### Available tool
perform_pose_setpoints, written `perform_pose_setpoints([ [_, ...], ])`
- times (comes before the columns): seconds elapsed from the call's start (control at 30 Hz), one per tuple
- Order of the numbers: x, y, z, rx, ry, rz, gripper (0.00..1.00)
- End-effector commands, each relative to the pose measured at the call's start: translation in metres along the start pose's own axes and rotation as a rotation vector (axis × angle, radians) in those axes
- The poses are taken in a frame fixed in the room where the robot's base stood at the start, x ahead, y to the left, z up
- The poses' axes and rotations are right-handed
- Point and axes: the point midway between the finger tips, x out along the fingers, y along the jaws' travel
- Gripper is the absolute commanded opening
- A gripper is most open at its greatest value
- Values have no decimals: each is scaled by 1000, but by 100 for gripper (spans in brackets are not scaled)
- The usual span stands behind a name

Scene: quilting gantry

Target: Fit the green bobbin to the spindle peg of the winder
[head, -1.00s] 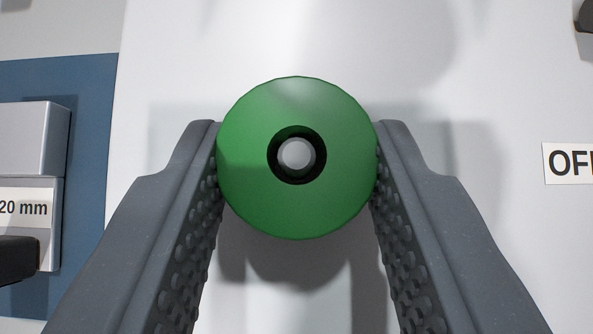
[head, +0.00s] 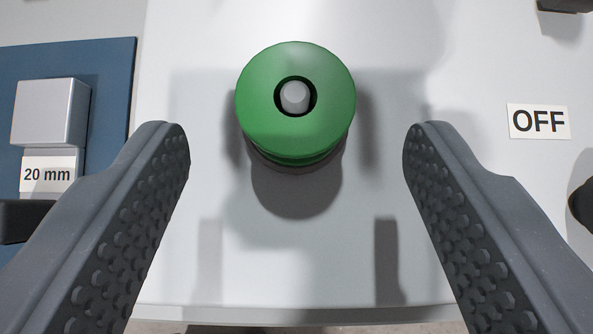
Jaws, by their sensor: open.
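The green bobbin (head: 296,136) sits in the upper middle of the head view, seen from above. The light grey tip of the spindle peg (head: 294,97) shows inside its dark centre hole, so the bobbin is around the peg. The bobbin's lower side and a darker round part beneath it show at its near edge. My gripper (head: 296,140) is open and empty, with one finger well to the left and one well to the right of the bobbin, touching neither side. The rest of the peg is hidden inside the bobbin.
The white winder top (head: 330,270) is clear around the bobbin, with its front edge at the bottom. An OFF label (head: 538,121) lies at right, near dark parts. At left, a grey block (head: 50,111) labelled 20 mm stands on a blue mat (head: 108,100).

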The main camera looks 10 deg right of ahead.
Motion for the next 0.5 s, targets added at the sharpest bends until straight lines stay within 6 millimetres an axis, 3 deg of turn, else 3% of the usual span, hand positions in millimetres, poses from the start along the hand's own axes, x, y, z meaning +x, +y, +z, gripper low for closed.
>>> perform_pose_setpoints([
  [0.5,-74,0,0,0,2,0,61],
])
